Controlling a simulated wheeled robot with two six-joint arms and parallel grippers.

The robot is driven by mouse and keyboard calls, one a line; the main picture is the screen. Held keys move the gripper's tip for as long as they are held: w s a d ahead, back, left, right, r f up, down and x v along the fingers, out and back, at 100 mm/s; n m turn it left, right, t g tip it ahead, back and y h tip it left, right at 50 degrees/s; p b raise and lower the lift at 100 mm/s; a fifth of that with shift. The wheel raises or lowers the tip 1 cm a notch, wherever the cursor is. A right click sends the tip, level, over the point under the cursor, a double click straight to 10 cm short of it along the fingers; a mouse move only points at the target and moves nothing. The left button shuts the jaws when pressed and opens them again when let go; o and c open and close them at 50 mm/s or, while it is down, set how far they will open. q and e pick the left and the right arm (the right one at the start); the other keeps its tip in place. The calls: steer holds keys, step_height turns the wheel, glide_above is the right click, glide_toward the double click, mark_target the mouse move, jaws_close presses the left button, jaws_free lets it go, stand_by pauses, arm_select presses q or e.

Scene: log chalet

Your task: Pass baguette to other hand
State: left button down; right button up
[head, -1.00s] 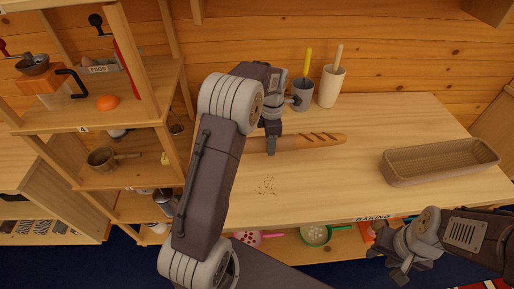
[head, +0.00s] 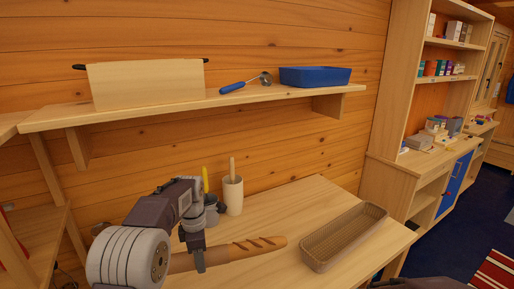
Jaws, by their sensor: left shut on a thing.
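The baguette (head: 257,246) is a long brown loaf with dark slashes at its right end. My left gripper (head: 197,258) is shut on the baguette, left of the slashed end. The gripper and my arm hide part of the loaf. My right gripper is out of view; only a dark bit of what may be my right arm shows at the bottom right edge.
A wicker basket (head: 343,238) sits empty on the worktop's right. A cream holder (head: 232,196) and a grey cup (head: 211,212) stand behind the baguette. A wall shelf (head: 200,107) above holds a wooden box (head: 147,86), a blue-handled tool and a blue tray (head: 315,77).

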arm_select(q)
steer(key=m, duration=0.5)
steer(key=shift+s+a+r, duration=0.15)
steer(key=shift+s+r, duration=0.2)
steer(key=shift+r, duration=0.05)
steer(key=m, duration=0.6)
steer(key=shift+s+r+m, duration=0.1)
steer(key=shift+s+m, duration=0.2)
steer(key=shift+m, duration=0.1)
steer(key=m, duration=0.5)
steer(key=shift+s+a+m, duration=0.1)
steer(key=shift+s+m, duration=0.15)
steer(key=shift+m, duration=0.05)
steer(key=m, duration=0.4)
